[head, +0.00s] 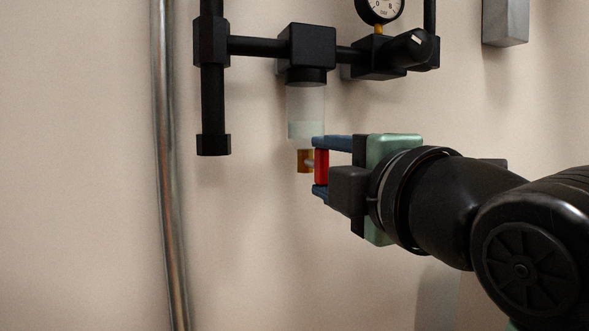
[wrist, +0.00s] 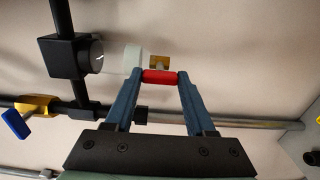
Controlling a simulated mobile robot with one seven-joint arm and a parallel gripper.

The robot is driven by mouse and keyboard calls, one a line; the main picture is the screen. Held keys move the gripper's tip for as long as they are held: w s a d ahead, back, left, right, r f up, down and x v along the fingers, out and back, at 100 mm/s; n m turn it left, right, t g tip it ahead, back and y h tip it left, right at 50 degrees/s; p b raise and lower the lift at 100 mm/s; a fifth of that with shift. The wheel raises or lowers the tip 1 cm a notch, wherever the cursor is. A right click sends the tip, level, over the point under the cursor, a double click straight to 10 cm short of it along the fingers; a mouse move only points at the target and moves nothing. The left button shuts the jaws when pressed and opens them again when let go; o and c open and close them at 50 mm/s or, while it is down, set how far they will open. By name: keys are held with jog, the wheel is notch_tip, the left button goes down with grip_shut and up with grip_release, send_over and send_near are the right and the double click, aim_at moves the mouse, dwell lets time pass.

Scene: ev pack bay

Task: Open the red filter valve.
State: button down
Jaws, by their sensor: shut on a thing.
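The red filter valve handle (head: 321,166) sits beside a brass fitting (head: 304,161) under the clear filter bowl (head: 306,113). My gripper (head: 319,167) reaches in from the right and is shut on the red handle, with one blue finger above it and one below. In the wrist view the red handle (wrist: 160,77) lies crosswise between the two fingertips (wrist: 160,78), touching both. The brass fitting (wrist: 159,61) shows just beyond it, beside the whitish bowl (wrist: 133,60). The handle's joint to the brass is partly hidden in the head view.
Black pipework (head: 258,46) with a pressure gauge (head: 381,8) runs above the bowl. A vertical metal pipe (head: 168,170) stands at the left. A grey box (head: 505,22) is at the upper right. The wrist view shows a blue lever (wrist: 15,123) on a brass valve. The wall below the bowl is bare.

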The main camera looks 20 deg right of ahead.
jog(key=shift+a, duration=0.1)
jog(key=shift+c, duration=1.2)
grip_release()
jog(key=s, duration=1.3)
jog(key=shift+d+b, duration=0.25)
jog(key=shift+b, duration=0.15)
jog(key=shift+w, duration=0.1)
jog(key=w+a+r+m+t+y, duration=0.1)
jog(key=w+a+r+m+t, duration=0.35)
jog(key=a+m, duration=0.4)
jog(key=s+a+m+t+h, duration=0.1)
jog(key=s+a+m+t, duration=0.1)
jog(key=a+m+t, duration=0.3)
jog(key=a+m, duration=0.3)
jog(key=m, duration=0.2)
jog(key=shift+h, duration=0.3)
